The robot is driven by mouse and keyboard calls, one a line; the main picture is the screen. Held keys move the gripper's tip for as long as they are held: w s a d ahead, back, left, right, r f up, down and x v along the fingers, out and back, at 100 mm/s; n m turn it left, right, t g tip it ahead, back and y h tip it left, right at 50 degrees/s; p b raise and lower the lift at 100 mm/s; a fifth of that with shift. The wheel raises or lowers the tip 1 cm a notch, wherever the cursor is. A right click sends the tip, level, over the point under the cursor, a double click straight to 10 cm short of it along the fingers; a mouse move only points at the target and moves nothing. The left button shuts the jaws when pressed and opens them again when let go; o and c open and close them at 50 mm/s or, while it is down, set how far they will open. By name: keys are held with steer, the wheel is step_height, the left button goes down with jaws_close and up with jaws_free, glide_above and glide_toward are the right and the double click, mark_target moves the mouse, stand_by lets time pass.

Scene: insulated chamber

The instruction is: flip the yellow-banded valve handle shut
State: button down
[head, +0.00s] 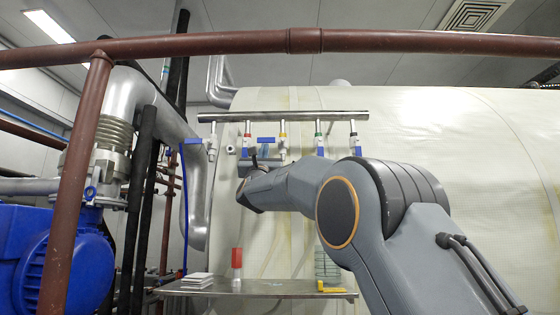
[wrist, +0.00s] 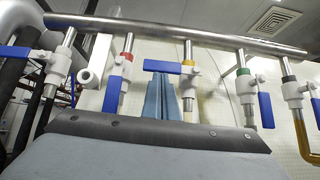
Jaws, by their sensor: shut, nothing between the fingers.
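The yellow-banded valve (wrist: 188,65) hangs from the pipe near the middle of the wrist view. Its blue handle (wrist: 162,67) lies level and points left, across the pipe. The valve also shows in the head view (head: 283,141), with its handle (head: 266,140) to the left. My gripper (wrist: 160,82) is shut and empty, its blue-grey fingers pointing up just below the handle. I cannot tell whether the fingertips touch it. In the head view my gripper (head: 262,158) is small and partly hidden by my wrist.
The red-banded valve (wrist: 118,80) is close on the left, its blue handle hanging down. The green-banded valve (wrist: 245,84) is on the right, handle also down. Other valves flank them under the metal pipe (head: 290,116). A shelf (head: 270,286) below holds a red-topped bottle (head: 236,258).

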steer(key=shift+d+f, duration=0.1)
stand_by(0.3)
steer(key=w+d+f+b+v, duration=0.1)
steer(key=f+b+v, duration=0.1)
steer(key=b+v, duration=0.9)
steer(key=shift+s+a+f, duration=0.2)
steer(key=shift+a+f, duration=0.2)
steer(key=shift+f, duration=0.15)
